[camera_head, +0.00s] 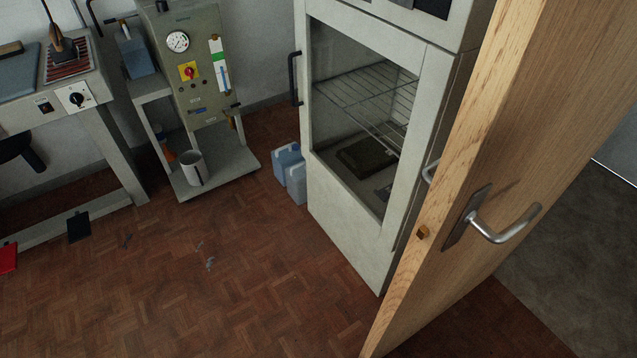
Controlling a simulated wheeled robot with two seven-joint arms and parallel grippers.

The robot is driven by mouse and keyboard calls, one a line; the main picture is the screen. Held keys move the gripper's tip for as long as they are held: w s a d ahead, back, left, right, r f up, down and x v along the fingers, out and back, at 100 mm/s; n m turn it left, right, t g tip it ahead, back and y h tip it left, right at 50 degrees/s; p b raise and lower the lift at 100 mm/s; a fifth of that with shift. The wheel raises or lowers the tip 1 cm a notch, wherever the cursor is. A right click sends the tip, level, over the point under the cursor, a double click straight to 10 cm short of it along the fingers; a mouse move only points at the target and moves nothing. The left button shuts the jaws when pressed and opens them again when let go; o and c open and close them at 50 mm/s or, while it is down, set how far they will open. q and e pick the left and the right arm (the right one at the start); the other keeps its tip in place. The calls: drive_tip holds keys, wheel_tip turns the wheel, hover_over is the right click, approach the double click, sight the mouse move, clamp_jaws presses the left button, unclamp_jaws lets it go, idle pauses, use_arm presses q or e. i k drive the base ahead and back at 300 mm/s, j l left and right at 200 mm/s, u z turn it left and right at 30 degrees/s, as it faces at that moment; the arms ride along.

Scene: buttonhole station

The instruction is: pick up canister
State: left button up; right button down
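Two blue canisters stand on the floor between the grey machine and the oven cabinet. The rear canister (286,158) is partly hidden by the front canister (297,186), which is close against it. Neither of my grippers is in view.
An open wooden door (455,190) with a metal handle (495,230) fills the right foreground. The oven cabinet (350,205) stands behind it. The grey machine (195,75) has a white cup (194,170) on its base. A workbench (110,140) is at left. The parquet floor (230,270) is mostly clear.

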sight(296, 174)
drive_tip(key=i+j+z, duration=0.15)
drive_tip(key=z, duration=0.25)
drive_tip(key=i+j+z, duration=0.1)
drive_tip(key=z, duration=0.25)
drive_tip(key=i+j+z, duration=0.1)
drive_tip(key=j+z, duration=0.3)
drive_tip(key=l, duration=0.1)
